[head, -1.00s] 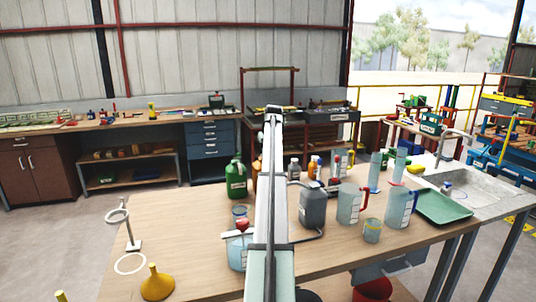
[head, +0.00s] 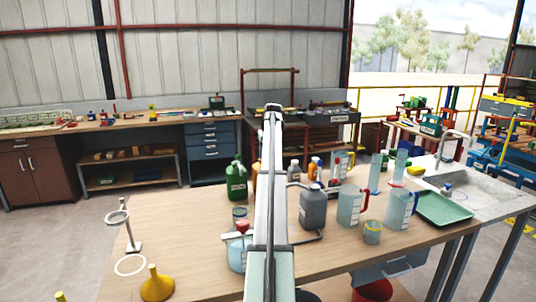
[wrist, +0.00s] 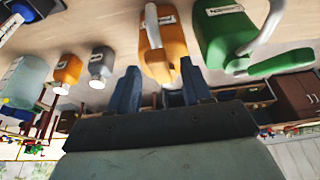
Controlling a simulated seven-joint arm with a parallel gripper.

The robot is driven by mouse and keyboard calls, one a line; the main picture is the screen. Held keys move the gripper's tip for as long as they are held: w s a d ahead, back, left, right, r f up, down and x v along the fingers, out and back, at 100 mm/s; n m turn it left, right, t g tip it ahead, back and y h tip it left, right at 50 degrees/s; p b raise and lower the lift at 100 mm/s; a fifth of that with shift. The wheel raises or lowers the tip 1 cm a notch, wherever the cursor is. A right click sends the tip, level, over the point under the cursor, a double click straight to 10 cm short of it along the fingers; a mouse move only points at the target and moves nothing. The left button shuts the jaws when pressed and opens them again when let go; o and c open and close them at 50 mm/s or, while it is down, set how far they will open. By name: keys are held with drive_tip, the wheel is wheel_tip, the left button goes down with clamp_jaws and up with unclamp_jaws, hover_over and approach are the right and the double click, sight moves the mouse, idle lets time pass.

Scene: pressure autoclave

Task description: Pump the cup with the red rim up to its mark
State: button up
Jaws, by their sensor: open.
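My gripper (wrist: 161,88) is open in the wrist view. Its two dark blue fingers stand apart, with an orange jug (wrist: 167,38) beyond and between their tips; contact cannot be told. In the head view my arm hides the gripper and most of that jug. A grey jug (head: 313,210) with a spout and handle stands right of my arm. A small cup (head: 372,232) with a yellowish rim stands at the front right. Another small cup (head: 240,214) stands left of my arm, its rim colour unclear. I cannot make out a red-rimmed cup with certainty.
A green jug (head: 236,182) stands left of my arm; it also shows in the wrist view (wrist: 225,35). A yellow funnel (head: 156,285) and ring stand (head: 131,245) are left.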

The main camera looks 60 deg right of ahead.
drive_tip(key=v, duration=1.3)
drive_tip(key=shift+s+r, duration=0.15)
drive_tip(key=shift+r, duration=0.05)
drive_tip(key=shift+a, duration=0.1)
